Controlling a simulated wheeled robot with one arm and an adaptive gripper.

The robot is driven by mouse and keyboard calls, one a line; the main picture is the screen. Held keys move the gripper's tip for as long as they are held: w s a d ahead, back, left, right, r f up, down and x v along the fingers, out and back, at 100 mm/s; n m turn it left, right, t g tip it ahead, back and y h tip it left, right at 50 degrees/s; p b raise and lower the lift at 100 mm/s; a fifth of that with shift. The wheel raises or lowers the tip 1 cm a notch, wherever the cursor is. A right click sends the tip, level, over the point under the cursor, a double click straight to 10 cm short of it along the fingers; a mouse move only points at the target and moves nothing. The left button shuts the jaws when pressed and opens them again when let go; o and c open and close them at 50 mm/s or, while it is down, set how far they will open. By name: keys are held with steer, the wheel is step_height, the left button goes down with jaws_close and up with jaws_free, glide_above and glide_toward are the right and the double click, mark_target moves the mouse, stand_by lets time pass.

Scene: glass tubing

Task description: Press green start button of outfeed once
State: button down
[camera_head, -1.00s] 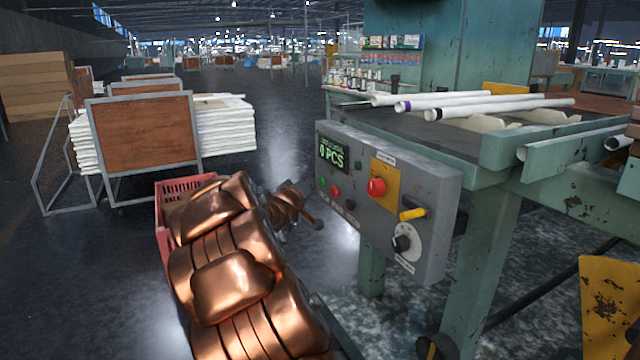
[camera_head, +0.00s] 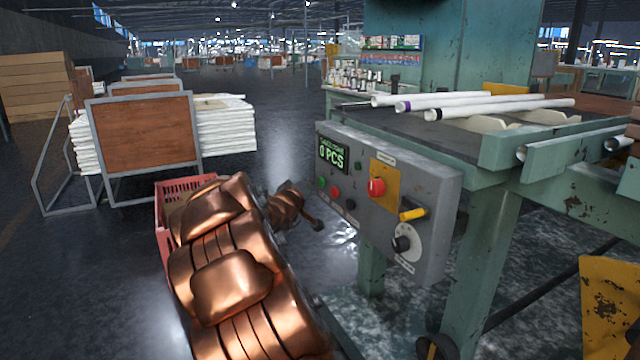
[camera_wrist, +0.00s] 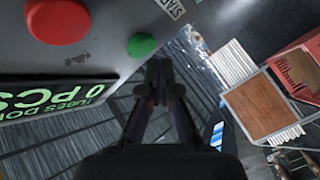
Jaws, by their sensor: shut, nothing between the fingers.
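The green start button (camera_head: 321,182) is a small round button on the left of the grey control box, below the display. In the wrist view the green button (camera_wrist: 143,45) is up and left of my fingertips, with part of a START label (camera_wrist: 172,8) near it. My gripper (camera_head: 318,226) is in front of the box's left side, lower in the picture than the button. In the wrist view my gripper (camera_wrist: 160,70) has its fingers together and empty. The fingertips do not overlap the button there. I cannot tell their exact distance from the box.
A red button (camera_head: 334,191) sits right of the green one, with a black button (camera_head: 350,204) beyond. A red mushroom button (camera_head: 376,187), yellow handle (camera_head: 412,214) and black knob (camera_head: 402,243) are further right. The display (camera_head: 332,152) reads 0 PCS. White tubes (camera_head: 505,107) lie on the table.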

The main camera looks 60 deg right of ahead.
steer(key=shift+s+d+r+p, duration=0.15)
steer(key=shift+d+p, duration=0.15)
steer(key=shift+p, duration=0.2)
steer(key=shift+s+d+p, duration=0.35)
steer(key=shift+d, duration=0.15)
stand_by(1.1)
steer(key=shift+w+a+p, duration=0.15)
steer(key=shift+a+p, duration=0.05)
steer(key=shift+p, duration=0.25)
steer(key=shift+w+a+p, duration=0.35)
steer(key=shift+a+p, duration=0.2)
steer(key=shift+p, duration=0.25)
steer(key=shift+w+a+p, duration=0.7)
steer(key=shift+a+p, duration=0.35)
steer(key=shift+p, duration=0.25)
steer(key=shift+w+a+p, duration=0.7)
steer(key=shift+a+p, duration=0.35)
steer(key=shift+p, duration=0.2)
